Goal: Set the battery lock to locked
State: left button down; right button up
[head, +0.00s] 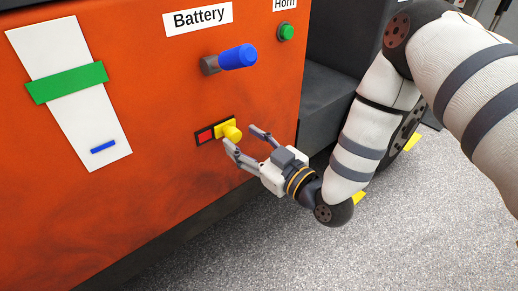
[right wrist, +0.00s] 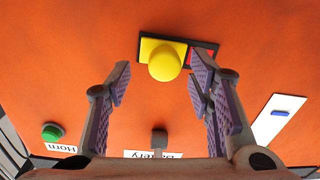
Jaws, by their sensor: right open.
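A small black plate (head: 197,139) with a red field (head: 205,135) and a yellow knob (head: 232,133) sits on the orange panel below the blue handle. The knob is at the plate's right end and the red field shows to its left. In the right wrist view the yellow knob (right wrist: 166,64) appears between and beyond the fingertips, and the red field (right wrist: 205,50) is partly hidden behind a finger. My right gripper (head: 243,139) is open and empty, with its fingers pointing at the knob. I cannot tell whether a finger touches it. My left gripper is not in view.
A blue handle (head: 238,57) sticks out above the plate, under a "Battery" label (head: 198,18). A green button (head: 286,31) is at the upper right. A white strip (head: 67,60) with a green band (head: 67,83) and a blue bar (head: 103,147) is at left.

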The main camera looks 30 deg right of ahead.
jog(key=v, duration=0.8)
jog(key=shift+s, duration=0.35)
jog(key=shift+d, duration=0.1)
